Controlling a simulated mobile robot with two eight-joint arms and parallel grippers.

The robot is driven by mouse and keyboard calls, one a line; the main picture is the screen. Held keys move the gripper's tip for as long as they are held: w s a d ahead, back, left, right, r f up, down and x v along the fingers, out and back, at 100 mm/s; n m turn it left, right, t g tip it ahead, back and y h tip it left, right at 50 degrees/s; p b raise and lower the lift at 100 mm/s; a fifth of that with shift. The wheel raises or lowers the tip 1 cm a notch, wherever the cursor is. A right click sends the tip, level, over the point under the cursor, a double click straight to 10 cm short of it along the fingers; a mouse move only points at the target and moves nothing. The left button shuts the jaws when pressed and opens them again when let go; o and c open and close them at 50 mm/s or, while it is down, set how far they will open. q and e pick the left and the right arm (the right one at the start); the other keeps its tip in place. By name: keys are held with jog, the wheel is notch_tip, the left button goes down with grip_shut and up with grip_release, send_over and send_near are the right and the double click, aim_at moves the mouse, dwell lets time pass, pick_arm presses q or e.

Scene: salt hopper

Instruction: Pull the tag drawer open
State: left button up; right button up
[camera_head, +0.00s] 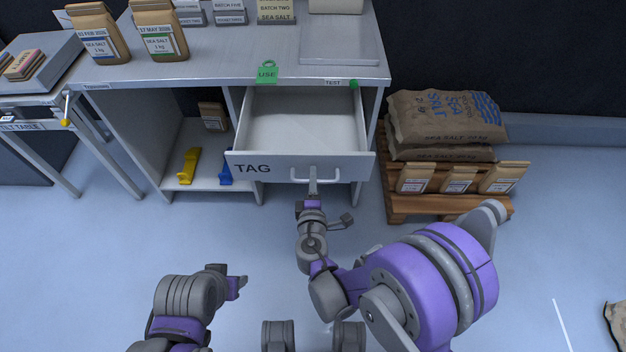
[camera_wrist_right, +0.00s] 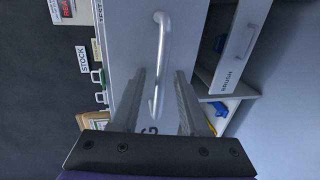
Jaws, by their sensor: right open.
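The tag drawer (camera_head: 255,166) is a grey drawer marked TAG under the workbench top. It stands well out from the bench, and its pale interior (camera_head: 305,122) looks empty. Its silver bar handle (camera_head: 330,178) is on the front face. My right gripper (camera_head: 313,186) is at the handle. In the right wrist view its two fingers are apart, with the handle (camera_wrist_right: 163,50) between and beyond them; contact cannot be made out. My left gripper (camera_head: 238,286) is low and left of the drawer, away from it, and its finger gap is unclear.
A green USE tag (camera_head: 267,74) hangs at the bench edge above the drawer. Yellow (camera_head: 188,166) and blue (camera_head: 225,174) tools stand on the lower shelf at left. A pallet (camera_head: 400,207) with salt sacks and bags stands close at right. The floor in front is open.

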jog(key=v, duration=1)
jog(key=shift+s+p, duration=0.35)
jog(key=shift+s, duration=0.05)
jog(key=shift+r, duration=0.1)
